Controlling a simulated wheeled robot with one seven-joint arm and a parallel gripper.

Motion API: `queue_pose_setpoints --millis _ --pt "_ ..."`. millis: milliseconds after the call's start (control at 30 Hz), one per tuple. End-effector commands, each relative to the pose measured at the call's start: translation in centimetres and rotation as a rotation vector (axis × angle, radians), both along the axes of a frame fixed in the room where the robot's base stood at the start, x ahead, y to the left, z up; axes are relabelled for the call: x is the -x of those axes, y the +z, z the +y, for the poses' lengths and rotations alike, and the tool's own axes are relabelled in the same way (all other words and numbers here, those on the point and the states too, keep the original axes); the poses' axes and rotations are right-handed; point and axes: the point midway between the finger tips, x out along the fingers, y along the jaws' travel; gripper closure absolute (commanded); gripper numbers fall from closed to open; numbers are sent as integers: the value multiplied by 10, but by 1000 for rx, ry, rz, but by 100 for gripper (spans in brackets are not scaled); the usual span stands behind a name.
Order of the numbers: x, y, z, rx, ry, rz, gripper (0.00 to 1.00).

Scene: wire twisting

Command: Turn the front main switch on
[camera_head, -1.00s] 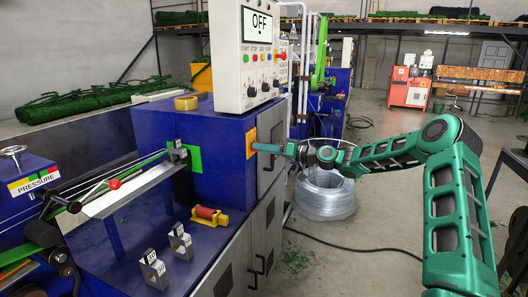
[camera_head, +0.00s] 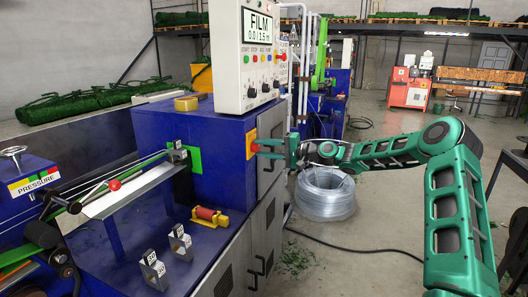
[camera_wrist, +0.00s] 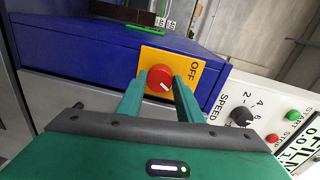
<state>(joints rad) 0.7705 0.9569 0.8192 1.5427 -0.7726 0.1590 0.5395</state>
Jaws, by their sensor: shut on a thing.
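The front main switch is a round red knob (camera_wrist: 160,77) with a white mark, set on a yellow plate (camera_wrist: 180,68) lettered OFF. In the head view the yellow plate (camera_head: 250,142) is on the right-hand face of the blue machine. My gripper (camera_wrist: 158,84) has one green finger on each side of the knob and is shut on it. The machine display (camera_head: 258,24) reads FILM 0.0 / 1.5 m.
The control panel (camera_head: 245,75) with buttons and knobs stands above the switch. Cabinet doors with handles (camera_head: 258,265) are below it. A coil of clear wire (camera_head: 325,195) stands on the floor behind my gripper. Open floor lies to the right.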

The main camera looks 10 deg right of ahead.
Motion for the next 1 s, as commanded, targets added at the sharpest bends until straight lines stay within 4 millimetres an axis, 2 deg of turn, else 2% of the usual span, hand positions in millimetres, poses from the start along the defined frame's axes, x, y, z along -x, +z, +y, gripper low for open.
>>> queue_pose_setpoints --millis 400,1000 --pt "-2 -2 -1 -126 -3 175 90" --pt "-1 -3 -1 -148 -3 210 90"
